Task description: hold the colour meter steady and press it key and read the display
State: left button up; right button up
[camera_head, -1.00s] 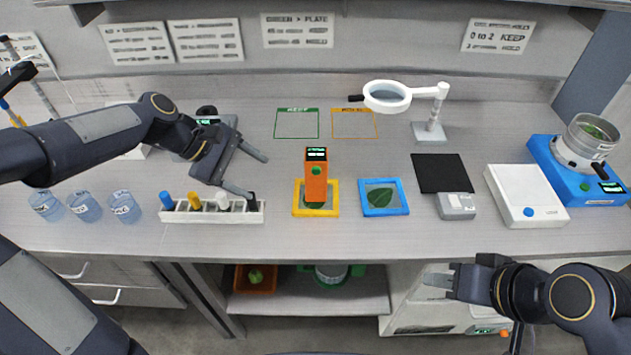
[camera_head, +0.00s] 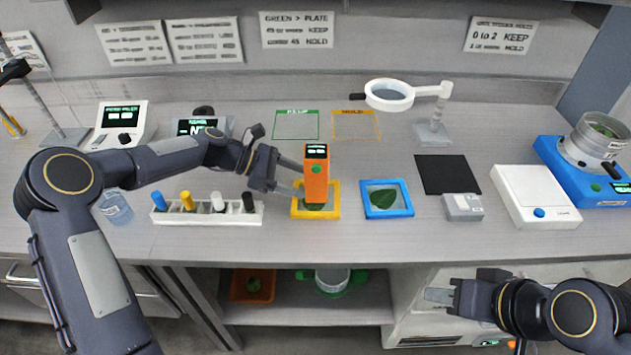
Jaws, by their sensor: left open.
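The orange colour meter (camera_head: 316,183) stands upright on the yellow-framed tray (camera_head: 334,212), over a green leaf. It has a small dark display (camera_head: 316,151) at its top and a green key (camera_head: 316,168) below; the display's text is too small to read. My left gripper (camera_head: 298,177) is open, with its two fingers reaching to the meter's left side; I cannot tell whether they touch it. My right gripper (camera_head: 430,296) is low in front of the bench, away from the meter; its finger opening cannot be made out.
A blue-framed tray (camera_head: 407,207) with a leaf lies right of the meter. A white rack (camera_head: 170,217) of several markers stands left, below my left arm. A magnifier (camera_head: 390,95) stands behind. A grey block (camera_head: 462,207) and white scale (camera_head: 535,196) are at right.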

aim_at(312, 185)
pick_arm(q)
jog(key=shift+x, duration=2.35)
pick_arm(e)
jog(key=shift+f, duration=0.55)
pick_arm(q)
jog(key=c, duration=0.6)
pick_arm(e)
grip_shut()
